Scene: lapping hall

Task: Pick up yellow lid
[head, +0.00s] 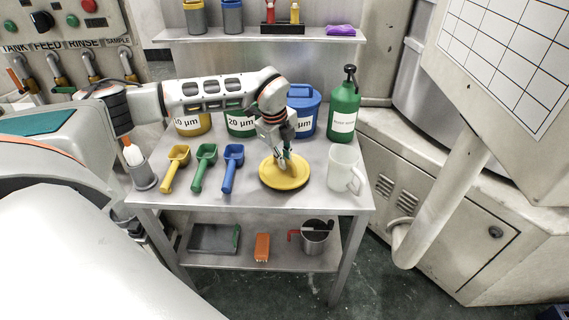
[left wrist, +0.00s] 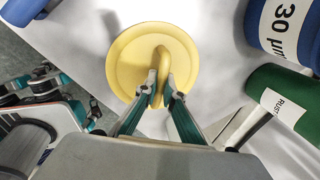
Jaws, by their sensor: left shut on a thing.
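The yellow lid (head: 284,183) is a round disc with a raised loop handle, on or just above the right part of the metal table; I cannot tell whether it touches. My left gripper (head: 284,162) comes down from above and is shut on the lid's handle. In the left wrist view the two fingertips (left wrist: 160,98) press the handle from both sides, and the lid (left wrist: 130,64) lies flat beyond them.
Yellow (head: 175,168), green (head: 204,167) and blue (head: 232,168) scoops lie left of the lid. A white mug (head: 343,168) stands close on its right. Labelled tubs, including a blue one (head: 306,108), and a green pump bottle (head: 344,108) stand behind. The table's front strip (head: 225,198) is clear.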

